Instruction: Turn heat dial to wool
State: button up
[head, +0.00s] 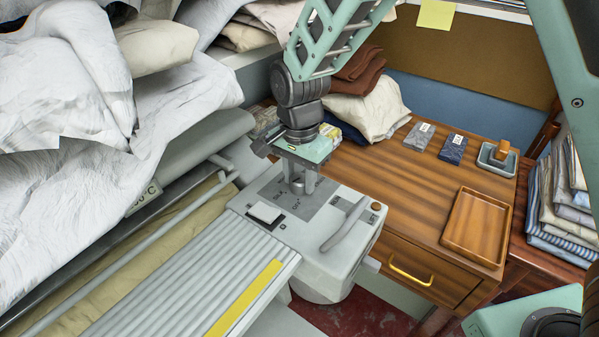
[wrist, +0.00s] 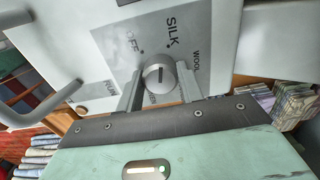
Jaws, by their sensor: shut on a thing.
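The heat dial (wrist: 160,75) is a round grey knob with a light line across its face, on a grey panel. It sits between the two fingers of my gripper (wrist: 160,90), which is shut on it. The word SILK (wrist: 172,30) is above the dial in the wrist view, WOOL (wrist: 196,60) to its right and OFF to its upper left. Another label below is partly hidden by my gripper. The line runs roughly up and down in the picture; which end is the pointer I cannot tell. In the head view my gripper (head: 299,172) points down over the panel.
A curved grey lever (head: 347,224) and a white rocker switch (head: 265,212) flank the dial on the ironer's end housing. White linen (head: 70,90) is heaped at left. A wooden desk with a brown tray (head: 477,228) stands at right.

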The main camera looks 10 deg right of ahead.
jog(key=n+p, duration=0.1)
jog(key=n, duration=0.3)
jog(key=shift+r+n, duration=0.1)
jog(key=shift+n, duration=0.3)
jog(key=n+p, duration=0.1)
jog(key=n, duration=0.4)
jog(key=shift+p, duration=0.4)
jog(key=n+p, duration=0.1)
jog(key=n, duration=0.4)
jog(key=shift+n, duration=0.4)
jog(key=n+p, duration=0.1)
jog(key=n, duration=0.4)
jog(key=shift+p, duration=0.4)
jog(key=o, duration=1)
